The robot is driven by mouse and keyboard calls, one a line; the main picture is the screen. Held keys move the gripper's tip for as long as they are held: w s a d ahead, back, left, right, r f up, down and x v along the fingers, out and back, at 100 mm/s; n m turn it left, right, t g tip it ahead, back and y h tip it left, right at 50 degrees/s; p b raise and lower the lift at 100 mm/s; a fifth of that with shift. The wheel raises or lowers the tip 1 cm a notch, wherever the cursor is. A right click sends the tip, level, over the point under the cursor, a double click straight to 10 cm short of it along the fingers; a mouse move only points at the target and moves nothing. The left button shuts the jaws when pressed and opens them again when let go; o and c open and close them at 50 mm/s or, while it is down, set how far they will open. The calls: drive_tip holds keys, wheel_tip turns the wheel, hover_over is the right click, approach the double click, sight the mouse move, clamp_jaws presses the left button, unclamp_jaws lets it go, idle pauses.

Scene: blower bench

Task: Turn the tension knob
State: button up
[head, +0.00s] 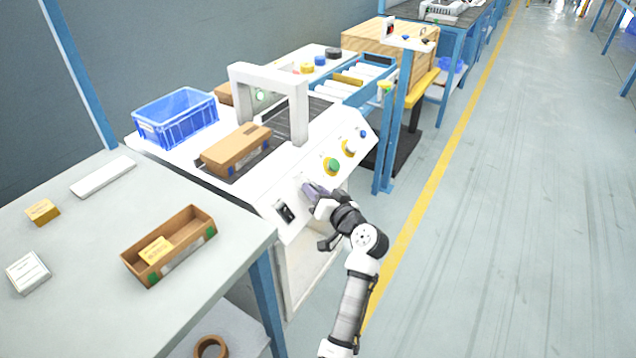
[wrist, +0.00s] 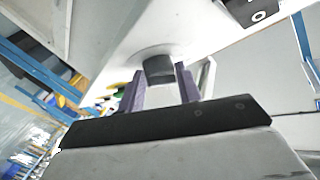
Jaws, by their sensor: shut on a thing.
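The tension knob (wrist: 158,67) is a dark grey round knob on the machine's white front panel (wrist: 130,45), seen between my fingers in the wrist view. My gripper (head: 311,189) is at the sloped panel in the head view, and its purple fingers also show in the wrist view (wrist: 160,80). The fingers are shut on the knob, one on each side. In the head view my gripper covers the knob. The knob's pointer or scale marks cannot be made out.
The panel also carries a black switch (head: 286,212), a green button (head: 333,166), a white dial on yellow (head: 349,147) and a blue button (head: 363,134). A carton (head: 237,148) and a blue crate (head: 176,118) sit on the machine. The floor to the right is clear.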

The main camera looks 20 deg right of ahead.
drive_tip(key=m+p, duration=0.1)
drive_tip(key=m+h+p, duration=0.2)
drive_tip(key=shift+a+r+g+p, duration=0.15)
drive_tip(key=shift+r+g+p, duration=0.15)
drive_tip(key=shift+p, duration=0.1)
drive_tip(key=shift+f+m+h+p, duration=0.15)
drive_tip(key=shift+m+h+p, duration=0.25)
drive_tip(key=shift+m+p, duration=0.1)
drive_tip(key=shift+f, duration=0.1)
drive_tip(key=o, duration=0.7)
drive_tip(key=shift+s, duration=0.1)
drive_tip(key=s+r+b, duration=0.1)
drive_tip(key=s, duration=0.3)
drive_tip(key=s+r, duration=0.1)
drive_tip(key=s, duration=0.4)
drive_tip(key=s+b, duration=0.1)
drive_tip(key=s, duration=0.3)
drive_tip(key=shift+s+d+r+b, duration=0.2)
drive_tip(key=shift+d+r+b, duration=0.1)
drive_tip(key=shift+r, duration=0.1)
drive_tip(key=shift+a, duration=0.1)
